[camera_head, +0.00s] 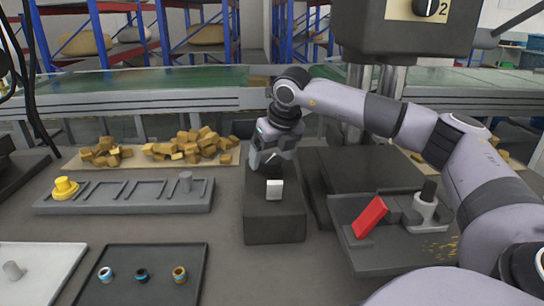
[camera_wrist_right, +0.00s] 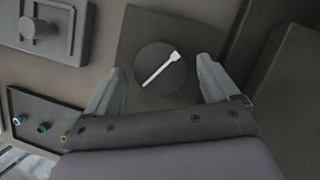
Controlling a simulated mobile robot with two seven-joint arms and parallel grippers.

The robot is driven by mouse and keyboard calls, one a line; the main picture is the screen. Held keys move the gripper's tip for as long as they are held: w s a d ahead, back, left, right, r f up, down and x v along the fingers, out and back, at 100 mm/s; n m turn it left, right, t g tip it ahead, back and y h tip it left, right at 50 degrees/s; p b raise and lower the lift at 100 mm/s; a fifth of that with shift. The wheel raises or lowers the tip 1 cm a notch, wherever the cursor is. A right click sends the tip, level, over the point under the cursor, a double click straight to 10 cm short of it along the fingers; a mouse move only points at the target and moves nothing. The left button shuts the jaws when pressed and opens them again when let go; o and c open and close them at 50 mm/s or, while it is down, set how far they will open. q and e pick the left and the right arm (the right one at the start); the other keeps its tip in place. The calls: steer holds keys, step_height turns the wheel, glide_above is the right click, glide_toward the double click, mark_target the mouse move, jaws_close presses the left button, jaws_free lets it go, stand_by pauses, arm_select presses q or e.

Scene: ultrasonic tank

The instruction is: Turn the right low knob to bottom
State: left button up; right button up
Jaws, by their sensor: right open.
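A round dark knob (camera_wrist_right: 161,69) with a white pointer bar shows in the right wrist view. The bar slants from lower left to a wider upper-right end. My right gripper (camera_wrist_right: 159,64) is open, with one pale finger on each side of the knob and visible gaps between. In the head view my right gripper (camera_head: 268,161) points down at the top of a dark box (camera_head: 275,222), and the knob is hidden there. A small white block shows below the gripper; I cannot tell what it is. My left gripper is out of view.
Another knob (camera_head: 428,7), beside a "2", is on the upper dark housing. A grey tray (camera_head: 380,262) with a red piece stands right of the box. A slotted rack (camera_head: 125,207) and a dark tray (camera_head: 140,297) with small rings lie left.

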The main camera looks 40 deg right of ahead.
steer(key=shift+w+f, duration=0.15)
steer(key=shift+f, duration=0.15)
steer(key=c, duration=1.1)
steer(key=shift+o, duration=0.2)
